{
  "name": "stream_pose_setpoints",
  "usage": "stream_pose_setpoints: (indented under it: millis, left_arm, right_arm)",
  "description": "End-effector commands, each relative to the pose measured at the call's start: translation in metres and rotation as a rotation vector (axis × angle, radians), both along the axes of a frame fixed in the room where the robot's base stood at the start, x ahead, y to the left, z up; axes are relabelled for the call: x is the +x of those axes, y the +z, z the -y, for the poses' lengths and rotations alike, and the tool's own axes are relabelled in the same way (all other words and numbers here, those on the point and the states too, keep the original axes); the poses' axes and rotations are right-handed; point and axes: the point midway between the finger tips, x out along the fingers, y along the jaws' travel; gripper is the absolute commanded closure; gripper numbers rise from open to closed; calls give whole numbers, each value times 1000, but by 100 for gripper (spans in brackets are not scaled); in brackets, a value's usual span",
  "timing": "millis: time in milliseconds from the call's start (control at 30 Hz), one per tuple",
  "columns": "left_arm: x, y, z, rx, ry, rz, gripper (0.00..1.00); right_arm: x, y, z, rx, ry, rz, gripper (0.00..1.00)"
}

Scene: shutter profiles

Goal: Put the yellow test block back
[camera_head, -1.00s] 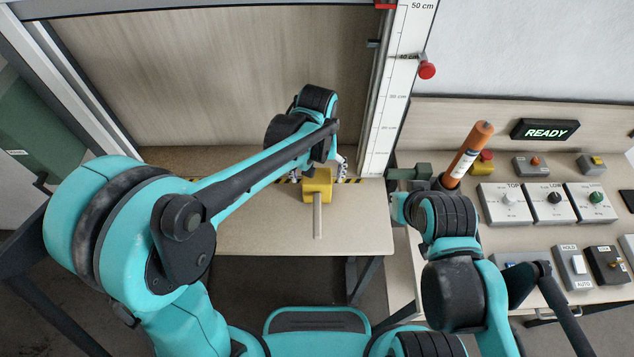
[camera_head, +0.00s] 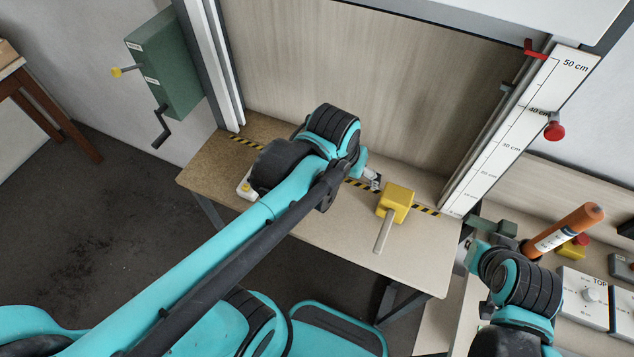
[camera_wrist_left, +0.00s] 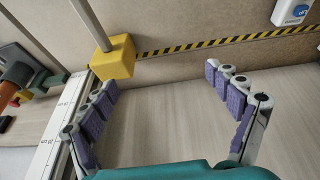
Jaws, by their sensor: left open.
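The yellow test block (camera_head: 397,200) sits on the table at the hazard-striped line, its pale bar handle pointing to the front. In the left wrist view the block (camera_wrist_left: 113,58) is at the upper left, outside the fingers. My left gripper (camera_head: 372,182) is just left of and behind the block, apart from it and partly hidden by its wrist. In the wrist view its purple-padded fingers (camera_wrist_left: 165,112) are spread wide with nothing between them. My right arm is at the lower right of the head view; its gripper (camera_head: 464,257) is mostly hidden.
The shutter's scale post (camera_head: 520,130), with red markers, stands right of the block. A small white item with a yellow top (camera_head: 247,187) lies at the table's left. The table front (camera_head: 330,235) is clear.

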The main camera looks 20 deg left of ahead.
Motion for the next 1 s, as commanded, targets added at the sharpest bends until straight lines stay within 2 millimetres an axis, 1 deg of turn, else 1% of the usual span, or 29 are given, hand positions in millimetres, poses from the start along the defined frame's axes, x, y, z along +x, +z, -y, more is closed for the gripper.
stream_pose_setpoints:
  millis: [33,100,200,300,467,767,867,1000]
  left_arm:
    - [-13,0,-14,4,8,44,11]
    - [-24,-1,-28,13,11,104,11]
    - [-37,-3,-44,30,15,175,11]
    - [-46,-6,-54,44,17,223,11]
    - [-50,-8,-60,55,18,257,11]
    - [-50,-10,-60,56,17,258,11]
    - [-50,-22,-60,56,17,258,11]
    - [-50,-53,-60,56,17,257,11]
  right_arm:
    - [0,0,0,0,0,0,100]
    - [0,0,0,0,0,0,100]
    - [0,0,0,0,0,0,100]
    - [0,0,0,0,0,0,100]
    - [0,0,0,0,0,0,100]
    - [0,-2,0,0,0,0,100]
    - [0,-13,0,0,0,0,100]
    - [0,-44,0,0,0,0,100]
